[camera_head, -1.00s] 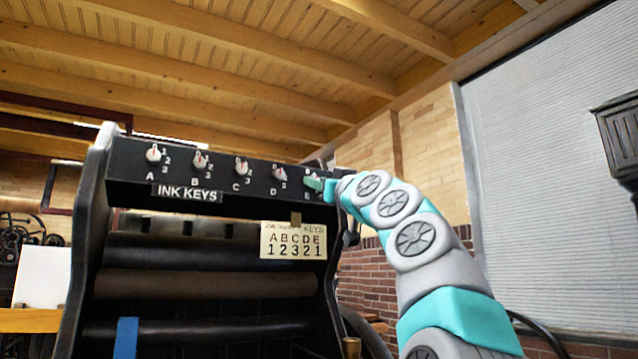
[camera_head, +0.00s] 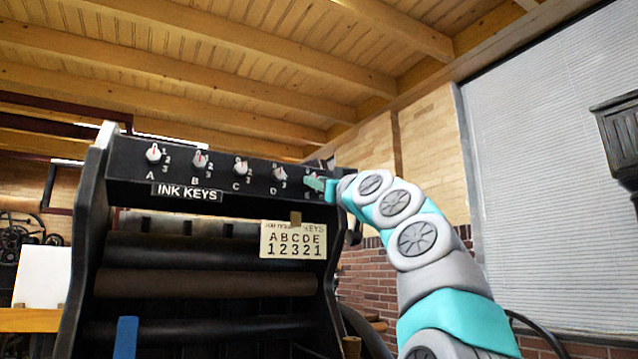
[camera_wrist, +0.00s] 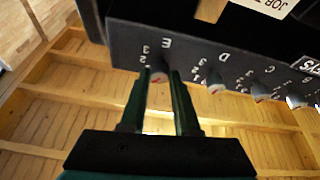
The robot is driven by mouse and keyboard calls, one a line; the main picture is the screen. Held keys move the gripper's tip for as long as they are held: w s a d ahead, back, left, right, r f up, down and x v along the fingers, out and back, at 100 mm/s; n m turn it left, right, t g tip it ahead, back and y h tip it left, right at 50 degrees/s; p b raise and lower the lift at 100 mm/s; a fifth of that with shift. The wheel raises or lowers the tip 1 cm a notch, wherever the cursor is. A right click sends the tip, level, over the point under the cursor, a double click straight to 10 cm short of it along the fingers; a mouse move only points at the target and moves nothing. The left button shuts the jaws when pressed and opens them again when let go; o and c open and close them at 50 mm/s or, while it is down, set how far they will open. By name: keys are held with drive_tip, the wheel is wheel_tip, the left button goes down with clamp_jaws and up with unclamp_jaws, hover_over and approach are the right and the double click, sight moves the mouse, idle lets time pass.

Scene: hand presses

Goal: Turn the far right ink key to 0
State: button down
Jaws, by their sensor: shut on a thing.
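The far right ink key, E (camera_wrist: 158,76), is a small pale knob on the black key rail (camera_wrist: 130,35). In the wrist view, seen upside down, it sits between the two dark fingers of my gripper (camera_wrist: 161,79), which is shut on it. Printed numbers 2 and 3 show beside the key; I cannot tell which number it points at. In the head view my gripper (camera_head: 316,184) covers most of key E at the rail's right end. Keys A (camera_head: 153,155), B (camera_head: 199,161), C (camera_head: 241,168) and D (camera_head: 279,174) stand to its left.
A job ticket card (camera_head: 293,240) below the rail reads A B C D E over 1 2 3 2 1. Key D (camera_wrist: 215,88) is close beside my gripper in the wrist view. The press's black rollers (camera_head: 200,284) lie under the rail. Open room lies above the rail.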

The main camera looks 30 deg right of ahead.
drive_tip(key=shift+n+y, duration=0.6)
drive_tip(key=shift+n, duration=0.5)
idle(0.5)
drive_tip(key=shift+d+n, duration=0.15)
drive_tip(key=shift+n, duration=0.25)
idle(0.4)
drive_tip(key=shift+r+n+g+y+p, duration=0.2)
drive_tip(key=shift+n+g+y+p, duration=0.1)
drive_tip(key=shift+n+y+p, duration=0.75)
drive_tip(key=shift+d+n+g+y+p, duration=0.1)
drive_tip(key=shift+n+g+y+p, duration=0.45)
drive_tip(key=shift+n, duration=0.9)
drive_tip(key=shift+d+n+g+y+p, duration=0.25)
drive_tip(key=shift+n+p, duration=0.45)
drive_tip(key=shift+n, duration=0.7)
drive_tip(key=shift+a, duration=0.2)
drive_tip(key=c, duration=0.6)
unclamp_jaws()
drive_tip(key=shift+c, duration=0.2)
